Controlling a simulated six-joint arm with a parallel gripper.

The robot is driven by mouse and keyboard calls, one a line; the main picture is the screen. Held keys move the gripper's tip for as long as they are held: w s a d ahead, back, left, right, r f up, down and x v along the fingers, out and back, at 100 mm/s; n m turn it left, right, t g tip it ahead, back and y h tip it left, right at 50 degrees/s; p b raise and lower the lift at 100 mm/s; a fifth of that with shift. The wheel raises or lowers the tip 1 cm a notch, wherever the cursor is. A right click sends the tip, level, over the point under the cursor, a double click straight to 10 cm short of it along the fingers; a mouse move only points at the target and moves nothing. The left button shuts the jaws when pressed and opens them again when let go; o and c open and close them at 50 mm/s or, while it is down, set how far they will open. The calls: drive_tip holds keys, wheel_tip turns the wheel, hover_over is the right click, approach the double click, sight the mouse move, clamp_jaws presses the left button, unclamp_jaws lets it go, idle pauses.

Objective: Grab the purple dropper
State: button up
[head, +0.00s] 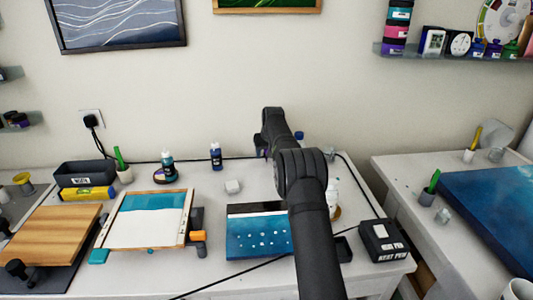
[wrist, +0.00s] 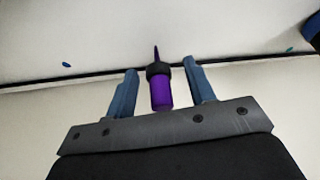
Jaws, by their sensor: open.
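The purple dropper (wrist: 161,92) shows in the wrist view, with a dark collar and a thin pointed tip facing away from my gripper. My gripper (wrist: 160,64) is open, with one blue-grey finger on each side of the dropper. Gaps show between the dropper and both fingers, so neither appears to touch it. In the head view my arm reaches over the table toward the back edge and hides most of the gripper. I cannot make out the dropper clearly there.
A teal bottle (head: 167,168) and a blue bottle (head: 216,156) stand left of my arm. A white block (head: 233,187), a blue panel (head: 259,238) and a framed panel (head: 186,226) lie nearer. A black HEAT PEN box (head: 385,241) stands right. A cable runs along the back.

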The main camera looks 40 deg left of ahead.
drive_tip(key=c, duration=1)
drive_tip(key=shift+r, duration=0.1)
drive_tip(key=shift+c, duration=0.2)
